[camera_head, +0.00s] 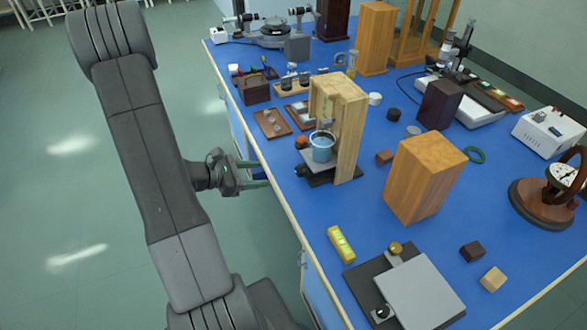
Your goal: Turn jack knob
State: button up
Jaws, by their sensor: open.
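A small dark jack (333,178) stands under a blue beaker (322,147), inside an upright wooden frame (349,120). A dark knob (299,171) sticks out at its left side, facing my gripper. My gripper (254,174) is open and empty, with its green-edged fingers at the bench's left edge. In the picture it is left of the knob and apart from it. A second low platform (420,290) lies at the front, with a brass knob (396,248) and a black knob (381,311). I cannot tell which jack is meant.
The blue bench (300,210) has a pale front edge. Small trays (272,123) lie behind the gripper. The blue surface between gripper and level is clear.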

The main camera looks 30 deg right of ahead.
aim_at(297, 172)
jog(key=p+x, duration=0.2)
jog(key=x, duration=1.1)
jog(key=shift+c, duration=0.4)
jog(key=c, duration=0.9)
jog(key=shift+f, duration=0.1)
jog(key=shift+w+n+g, duration=0.15)
jog(key=shift+n+g, duration=0.65)
jog(key=shift+n, duration=0.4)
jog(key=shift+n+g, duration=1)
jog(key=shift+n, duration=0.4)
